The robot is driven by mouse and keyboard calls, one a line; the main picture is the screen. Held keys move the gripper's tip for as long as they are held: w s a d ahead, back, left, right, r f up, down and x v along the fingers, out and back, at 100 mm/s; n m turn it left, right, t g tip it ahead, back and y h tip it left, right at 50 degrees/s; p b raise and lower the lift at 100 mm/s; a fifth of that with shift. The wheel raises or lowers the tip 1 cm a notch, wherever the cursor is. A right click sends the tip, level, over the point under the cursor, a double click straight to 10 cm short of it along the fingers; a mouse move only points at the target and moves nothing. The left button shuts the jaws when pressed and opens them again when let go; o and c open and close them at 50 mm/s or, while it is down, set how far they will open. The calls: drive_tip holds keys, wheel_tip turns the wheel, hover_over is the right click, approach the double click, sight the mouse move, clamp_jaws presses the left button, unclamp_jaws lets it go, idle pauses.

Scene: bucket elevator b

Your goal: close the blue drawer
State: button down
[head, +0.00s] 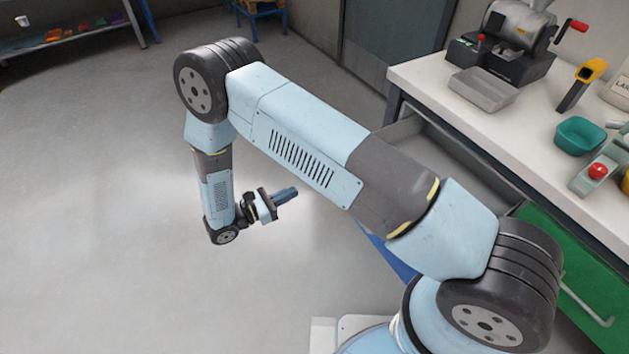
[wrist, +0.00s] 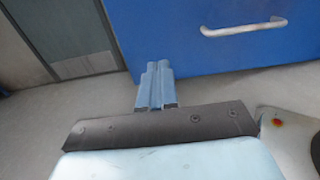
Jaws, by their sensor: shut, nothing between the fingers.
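The blue drawer (wrist: 195,45) shows its front panel in the wrist view, with a pale bar handle (wrist: 243,27) on it. In the head view a piece of blue panel (head: 396,257) shows below my arm, and an open drawer's grey inside (head: 460,158) shows under the worktop; my arm hides most of its front. My gripper (head: 292,192) is shut and empty, out over the floor to the left of the drawer. In the wrist view its fingertips (wrist: 157,67) point toward the blue front, left of the handle; I cannot tell the gap.
A white worktop (head: 440,85) carries a grinder (head: 515,35), a metal tray (head: 484,89), a teal bowl (head: 580,134) and a yellow-black handheld tool (head: 582,85). A green drawer (head: 575,262) is at right. The floor (head: 90,220) at left is clear. A grey door (head: 395,35) stands behind.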

drive_tip(key=x, duration=1.3)
drive_tip(key=shift+w+d, duration=0.25)
drive_tip(key=shift+d, duration=0.05)
drive_tip(key=shift+d, duration=0.1)
